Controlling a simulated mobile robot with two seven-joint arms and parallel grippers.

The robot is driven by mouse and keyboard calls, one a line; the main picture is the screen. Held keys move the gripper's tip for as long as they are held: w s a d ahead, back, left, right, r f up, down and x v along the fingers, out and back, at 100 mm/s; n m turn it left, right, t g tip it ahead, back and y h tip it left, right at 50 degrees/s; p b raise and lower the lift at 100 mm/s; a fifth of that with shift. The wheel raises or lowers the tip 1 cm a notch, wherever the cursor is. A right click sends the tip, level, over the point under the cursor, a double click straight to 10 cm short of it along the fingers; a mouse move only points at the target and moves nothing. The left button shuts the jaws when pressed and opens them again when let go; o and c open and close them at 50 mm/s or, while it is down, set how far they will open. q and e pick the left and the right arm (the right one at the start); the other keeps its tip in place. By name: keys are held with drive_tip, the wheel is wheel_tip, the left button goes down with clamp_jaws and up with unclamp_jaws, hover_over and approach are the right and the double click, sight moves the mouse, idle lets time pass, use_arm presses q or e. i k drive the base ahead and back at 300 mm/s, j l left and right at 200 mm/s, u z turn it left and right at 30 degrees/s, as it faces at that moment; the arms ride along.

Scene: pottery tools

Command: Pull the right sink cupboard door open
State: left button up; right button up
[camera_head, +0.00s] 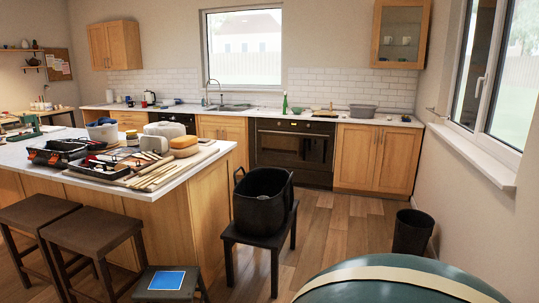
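The sink (232,107) with its tall curved tap is set in the white counter under the window at the back. Below it is the wooden sink cupboard, and its right door (236,131) appears shut. It stands just left of the black oven. The island and the things on it hide the cupboard's lower left part. Neither of my grippers is in view.
An island (170,195) with trays and tools fills the left. A black tub (262,205) on a dark stool stands in front of the oven. A dark bin (412,232) is at right, and a large teal rounded thing (400,285) at bottom right. Floor right of the tub is clear.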

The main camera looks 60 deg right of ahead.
sight(236, 134)
drive_tip(key=z, duration=1.85)
drive_tip(key=i+l+z, duration=0.15)
drive_tip(key=z, duration=0.35)
drive_tip(key=i+z, duration=0.2)
drive_tip(key=z, duration=0.3)
drive_tip(key=i, duration=1.6)
drive_tip(key=i+u, duration=0.1)
drive_tip(key=i, duration=0.7)
drive_tip(key=i+l+u, duration=0.1)
drive_tip(key=i, duration=0.75)
drive_tip(key=i+u, duration=0.15)
drive_tip(key=i, duration=0.35)
drive_tip(key=i+l+u, duration=0.15)
drive_tip(key=i, duration=0.4)
drive_tip(key=i+u, duration=0.15)
drive_tip(key=i, duration=0.35)
drive_tip(key=i+u, duration=0.1)
drive_tip(key=i, duration=0.7)
drive_tip(key=i+l+u, duration=0.15)
drive_tip(key=i, duration=0.65)
drive_tip(key=i+j+u, duration=0.1)
drive_tip(key=i+u, duration=0.25)
drive_tip(key=i+l+u, duration=0.1)
drive_tip(key=i+u, duration=0.2)
drive_tip(key=i, duration=0.2)
drive_tip(key=i+l+u, duration=0.15)
drive_tip(key=i+u, duration=0.2)
drive_tip(key=i, duration=0.1)
